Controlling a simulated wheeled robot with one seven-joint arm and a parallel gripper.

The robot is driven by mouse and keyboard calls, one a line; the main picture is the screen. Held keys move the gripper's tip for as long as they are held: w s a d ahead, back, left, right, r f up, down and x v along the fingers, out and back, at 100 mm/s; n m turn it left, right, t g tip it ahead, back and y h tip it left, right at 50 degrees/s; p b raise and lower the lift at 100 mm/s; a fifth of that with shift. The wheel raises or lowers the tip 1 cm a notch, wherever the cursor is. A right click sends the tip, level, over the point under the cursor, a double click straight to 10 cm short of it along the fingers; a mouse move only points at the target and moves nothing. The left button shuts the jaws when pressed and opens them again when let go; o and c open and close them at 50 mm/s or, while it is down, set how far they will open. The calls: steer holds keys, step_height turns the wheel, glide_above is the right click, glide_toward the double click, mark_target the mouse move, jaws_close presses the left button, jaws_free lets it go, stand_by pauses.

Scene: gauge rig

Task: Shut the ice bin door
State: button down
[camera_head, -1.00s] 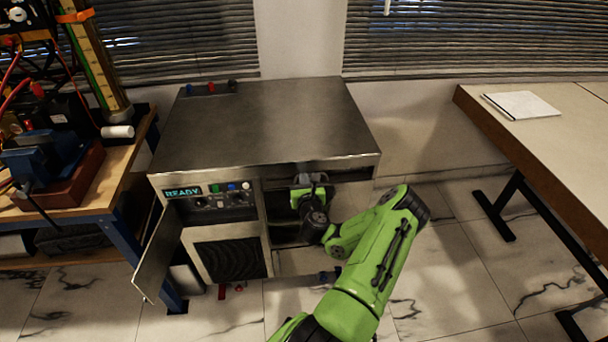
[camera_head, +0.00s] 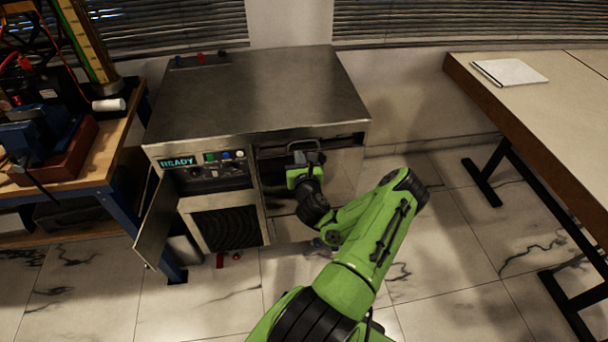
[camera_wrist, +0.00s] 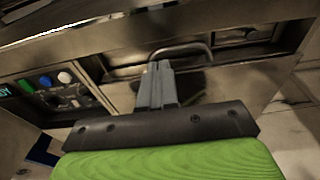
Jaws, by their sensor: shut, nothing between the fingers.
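The ice bin door (camera_head: 343,168) is the metal front panel on the right half of the steel machine (camera_head: 255,100). A dark gap shows along its top edge, so it looks slightly open. In the wrist view the door (camera_wrist: 235,88) carries a curved metal handle (camera_wrist: 190,47). My gripper (camera_head: 306,152) is at the door's upper left part. In the wrist view my gripper (camera_wrist: 160,75) is shut and empty, its fingertips at the door face by the handle. I cannot tell whether they touch. My gripper and arm hide part of the door.
A second door (camera_head: 157,222) hangs open at the machine's left, beside the control panel (camera_head: 210,170). A cluttered workbench (camera_head: 95,165) stands at left, and a table (camera_head: 545,120) with a white pad (camera_head: 508,72) at right. Tiled floor lies open between machine and table.

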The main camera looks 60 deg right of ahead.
steer(key=p+v, duration=0.1)
steer(key=v, duration=0.6)
steer(key=shift+r, duration=0.25)
steer(key=shift+s, duration=0.1)
